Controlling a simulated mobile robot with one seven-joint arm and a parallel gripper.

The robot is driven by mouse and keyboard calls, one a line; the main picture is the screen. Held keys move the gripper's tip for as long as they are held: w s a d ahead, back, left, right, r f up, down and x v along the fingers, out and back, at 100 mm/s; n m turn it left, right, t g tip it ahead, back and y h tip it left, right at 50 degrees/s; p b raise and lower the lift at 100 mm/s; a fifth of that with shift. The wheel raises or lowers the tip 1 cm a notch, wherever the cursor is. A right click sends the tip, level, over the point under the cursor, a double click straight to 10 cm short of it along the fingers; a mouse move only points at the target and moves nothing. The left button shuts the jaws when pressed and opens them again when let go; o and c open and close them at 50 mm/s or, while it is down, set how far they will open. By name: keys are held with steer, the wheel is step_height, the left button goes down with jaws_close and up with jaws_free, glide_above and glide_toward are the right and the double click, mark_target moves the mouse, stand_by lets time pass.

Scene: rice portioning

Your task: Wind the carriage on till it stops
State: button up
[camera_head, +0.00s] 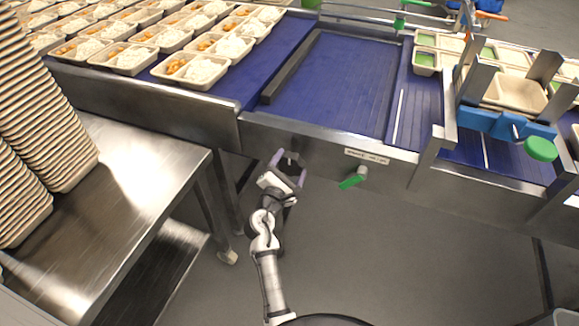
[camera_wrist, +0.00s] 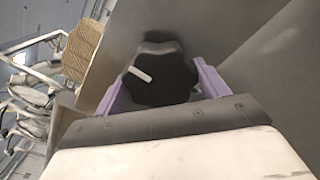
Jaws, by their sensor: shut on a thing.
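My gripper (camera_head: 289,168), with purple fingers, is at the steel front side of the conveyor, below its edge. In the wrist view its fingers stand on both sides of a black lobed knob (camera_wrist: 162,84) with a white pointer line, and it is shut on the knob. The pointer slants from upper left to lower right. In the head view the knob is small and partly hidden by my gripper. A blue bracket assembly with steel plates (camera_head: 507,125) stands over the belt at the right; I cannot tell whether it is the carriage.
A green handle (camera_head: 353,179) hangs from the conveyor front, right of my gripper. A dark bar (camera_head: 290,68) lies across the blue belt (camera_head: 345,85). Filled trays (camera_head: 195,72) cover the left belt. A steel table (camera_head: 135,165) with stacked empty trays stands at left. The floor at right is clear.

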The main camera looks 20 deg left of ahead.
steer(key=shift+r+n+p, duration=0.2)
steer(key=shift+n+p, duration=0.2)
steer(key=shift+p, duration=0.3)
steer(key=shift+c, duration=0.2)
steer(key=shift+n+p, duration=0.9)
steer(key=shift+p, duration=0.05)
steer(key=shift+f+n, duration=0.15)
steer(key=shift+n, duration=0.15)
steer(key=shift+n+p, duration=0.6)
steer(key=shift+p, duration=0.4)
steer(key=shift+n+p, duration=0.6)
steer(key=shift+n, duration=0.4)
